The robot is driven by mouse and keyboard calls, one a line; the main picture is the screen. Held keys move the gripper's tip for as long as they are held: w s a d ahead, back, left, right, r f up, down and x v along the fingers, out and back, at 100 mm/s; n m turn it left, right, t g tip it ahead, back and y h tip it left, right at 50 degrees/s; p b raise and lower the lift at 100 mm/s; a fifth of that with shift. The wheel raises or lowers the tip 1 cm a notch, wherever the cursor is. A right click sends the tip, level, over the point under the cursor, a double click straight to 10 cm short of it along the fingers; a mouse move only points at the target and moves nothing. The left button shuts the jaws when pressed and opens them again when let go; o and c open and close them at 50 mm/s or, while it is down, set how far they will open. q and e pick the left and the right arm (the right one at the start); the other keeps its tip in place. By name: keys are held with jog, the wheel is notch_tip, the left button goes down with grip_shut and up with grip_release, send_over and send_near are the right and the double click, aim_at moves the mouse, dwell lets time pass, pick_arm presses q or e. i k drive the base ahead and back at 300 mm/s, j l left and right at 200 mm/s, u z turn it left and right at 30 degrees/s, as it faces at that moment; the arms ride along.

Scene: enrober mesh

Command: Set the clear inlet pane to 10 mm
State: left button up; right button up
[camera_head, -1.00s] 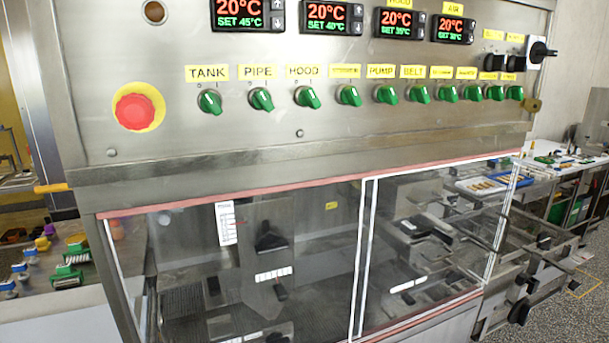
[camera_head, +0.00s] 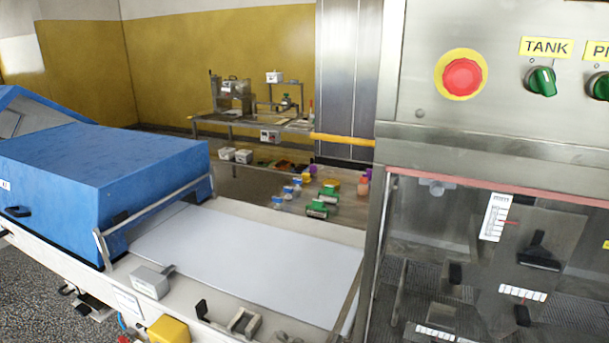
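The enrober cabinet (camera_head: 470,150) stands at the right, with clear panes across its lower front. Behind the clear front pane (camera_head: 455,225) at its left part I see a white scale (camera_head: 494,217) with a small red pointer mark. A dark handle or knob (camera_head: 540,250) sits to the right of the scale. The scale's figures are too small to read. I cannot tell which clear part is the inlet pane or how high it is set. Neither of my grippers shows in the head view.
A white belt (camera_head: 250,262) runs into the cabinet's left side, with a blue hood (camera_head: 100,170) farther left. A red stop button (camera_head: 463,76) is on the cabinet. A bench with small items (camera_head: 320,200) stands behind the belt.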

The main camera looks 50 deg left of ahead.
aim_at(121, 218)
jog(key=u, duration=2.3)
